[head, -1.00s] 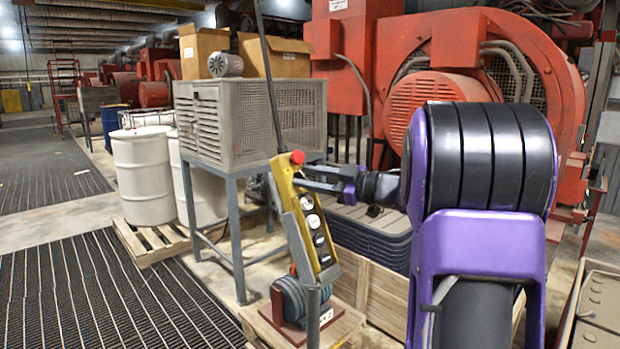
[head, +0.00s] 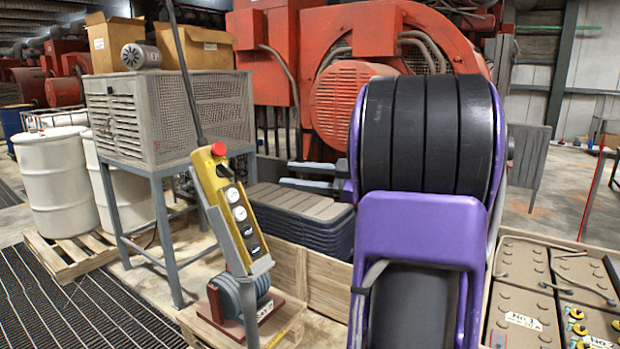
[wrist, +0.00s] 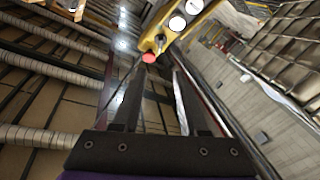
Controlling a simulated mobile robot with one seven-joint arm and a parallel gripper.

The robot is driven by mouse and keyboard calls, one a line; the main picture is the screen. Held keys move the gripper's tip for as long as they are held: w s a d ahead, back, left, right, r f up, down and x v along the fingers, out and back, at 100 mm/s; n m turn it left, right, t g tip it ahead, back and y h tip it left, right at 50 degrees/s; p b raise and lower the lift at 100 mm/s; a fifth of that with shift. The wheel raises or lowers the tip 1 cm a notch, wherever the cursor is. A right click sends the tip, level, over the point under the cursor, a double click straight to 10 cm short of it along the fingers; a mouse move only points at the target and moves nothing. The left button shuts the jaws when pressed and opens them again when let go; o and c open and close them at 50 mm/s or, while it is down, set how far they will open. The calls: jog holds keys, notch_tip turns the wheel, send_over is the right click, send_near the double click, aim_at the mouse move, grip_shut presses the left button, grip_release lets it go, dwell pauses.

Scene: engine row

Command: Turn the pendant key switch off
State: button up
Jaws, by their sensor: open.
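The yellow pendant (head: 232,212) hangs tilted on a dark cable, with a red button (head: 218,149) at its top and a column of round white and dark fittings below. A small dark fitting (head: 223,171) under the red button may be the key switch; its position is too small to read. My gripper (head: 285,175) is open and empty, apart from the pendant and to its right, fingers pointing left. In the wrist view the pendant (wrist: 190,22) shows at the top, beyond my fingertips (wrist: 161,70), with a small metallic piece near its red button.
Stacked dark trays (head: 300,215) lie below my gripper. A battery crate (head: 560,295) is at the lower right.

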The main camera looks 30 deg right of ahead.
jog(key=shift+v, duration=1.35)
